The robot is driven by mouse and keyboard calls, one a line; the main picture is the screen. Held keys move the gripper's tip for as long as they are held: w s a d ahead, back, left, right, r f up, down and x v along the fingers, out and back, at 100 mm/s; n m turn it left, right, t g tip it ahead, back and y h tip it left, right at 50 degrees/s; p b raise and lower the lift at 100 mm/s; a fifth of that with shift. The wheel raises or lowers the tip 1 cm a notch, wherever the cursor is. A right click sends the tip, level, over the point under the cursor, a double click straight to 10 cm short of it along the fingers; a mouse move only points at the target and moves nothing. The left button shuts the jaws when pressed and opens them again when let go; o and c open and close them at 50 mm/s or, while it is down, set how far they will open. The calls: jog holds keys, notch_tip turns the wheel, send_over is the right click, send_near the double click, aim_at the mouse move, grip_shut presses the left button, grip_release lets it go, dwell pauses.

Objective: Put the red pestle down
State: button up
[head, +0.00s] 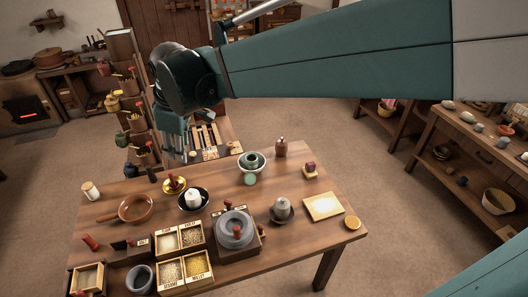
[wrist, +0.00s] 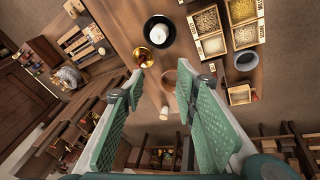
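My gripper (wrist: 160,82) is open in the wrist view, with nothing visible between its green fingers. In the head view my gripper (head: 175,155) hangs at the far left edge of the table, above the tabletop. A small red piece (head: 173,184) stands in a brass dish (head: 180,190); it shows in the wrist view (wrist: 143,60) beside the left fingertip, apparently beyond it. Another dark red piece (head: 90,242) lies at the table's left side. I cannot tell which of these is the pestle. Neither is in my grip.
The wooden table (head: 285,245) carries a brown pan (head: 135,209), a black bowl (head: 194,208) with a white lump, grain boxes (head: 182,255), a quern (head: 235,230) and a pale board (head: 323,206). A white jar (head: 90,190) stands at the left edge. A stepped rack stands behind.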

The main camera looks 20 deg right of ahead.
jog(key=s+d+f+m+t, duration=0.1)
jog(key=s+d+m, duration=0.5)
jog(key=s+d, duration=0.4)
jog(key=s+d+f+m+t+h, duration=0.1)
jog(key=s+d+f+m+t, duration=0.1)
jog(key=s+d+m, duration=0.4)
jog(key=shift+s+d+f+m+t, duration=0.35)
jog(key=shift+s+d, duration=2.2)
jog(key=shift+d, duration=2)
